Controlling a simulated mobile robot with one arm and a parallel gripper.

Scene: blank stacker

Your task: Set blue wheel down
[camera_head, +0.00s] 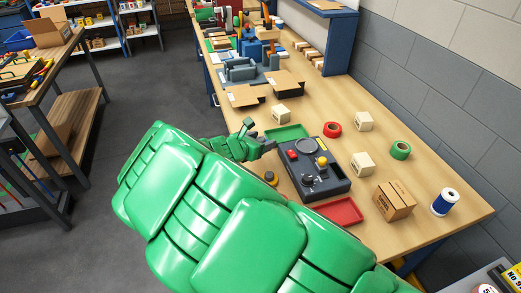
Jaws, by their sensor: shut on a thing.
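My gripper (257,138) is at the end of my green arm, over the left edge of the long wooden workbench (450,235). I cannot clearly see a blue wheel in or at the gripper.
Bare wood shows right of the green ring. A grey brick wall (430,80) borders the bench.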

